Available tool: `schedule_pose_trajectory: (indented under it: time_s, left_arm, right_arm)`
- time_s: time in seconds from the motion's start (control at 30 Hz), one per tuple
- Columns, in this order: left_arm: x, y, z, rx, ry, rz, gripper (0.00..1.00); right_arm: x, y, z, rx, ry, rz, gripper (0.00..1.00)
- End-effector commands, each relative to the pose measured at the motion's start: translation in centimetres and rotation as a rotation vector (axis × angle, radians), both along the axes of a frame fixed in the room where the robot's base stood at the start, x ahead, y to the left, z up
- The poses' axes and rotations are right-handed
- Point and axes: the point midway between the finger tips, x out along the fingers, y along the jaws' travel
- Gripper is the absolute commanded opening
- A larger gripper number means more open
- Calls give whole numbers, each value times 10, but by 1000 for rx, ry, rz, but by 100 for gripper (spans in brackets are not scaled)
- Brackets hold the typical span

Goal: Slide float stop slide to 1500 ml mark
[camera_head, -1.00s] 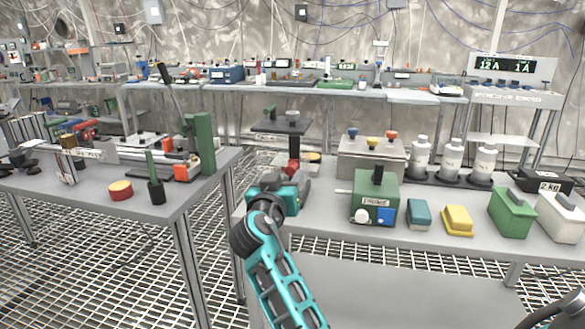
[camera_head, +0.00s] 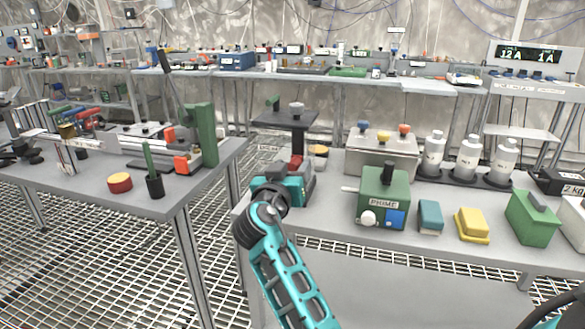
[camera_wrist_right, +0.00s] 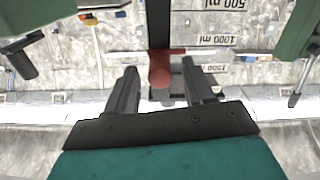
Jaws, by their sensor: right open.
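A red float stop slide with a round knob (camera_wrist_right: 160,74) sits on a dark upright rail (camera_wrist_right: 158,22) in the right wrist view. Printed marks beside the rail read 500 ml (camera_wrist_right: 226,4), 1000 ml (camera_wrist_right: 219,40) and 1500 (camera_wrist_right: 214,68). The slide is close to the 1000 and 1500 labels; its exact reading is unclear. My right gripper (camera_wrist_right: 159,66) is open, with one finger on each side of the red knob and visible gaps. In the head view, my teal right gripper (camera_head: 292,178) is at the bench and partly hides the red piece (camera_head: 297,162).
A dark raised plate (camera_head: 285,119) stands behind my gripper. A green PRIME box (camera_head: 383,190) stands right of it, with teal (camera_head: 430,214) and yellow (camera_head: 472,222) blocks beyond. A grey metal box (camera_head: 370,160) and white bottles stand behind. The left bench holds a green upright block (camera_head: 200,130).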

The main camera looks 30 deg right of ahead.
Motion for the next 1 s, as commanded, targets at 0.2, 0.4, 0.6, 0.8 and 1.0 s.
schedule_pose_trajectory:
  time_s: [0.2,0.4,0.6,0.8,1.0]
  left_arm:
    - [0,2,0,7,-1,-5,43]
    - [0,3,-1,11,-1,-7,43]
    - [0,3,0,11,-1,-7,43]
    - [0,2,0,11,-1,-7,43]
    - [0,2,0,9,-1,-6,43]
  right_arm:
    - [0,0,0,0,0,0,47]
    - [0,0,0,0,0,0,28]
    - [0,0,0,0,0,0,9]
    - [0,0,0,0,0,0,0]
    - [0,0,0,0,0,0,0]
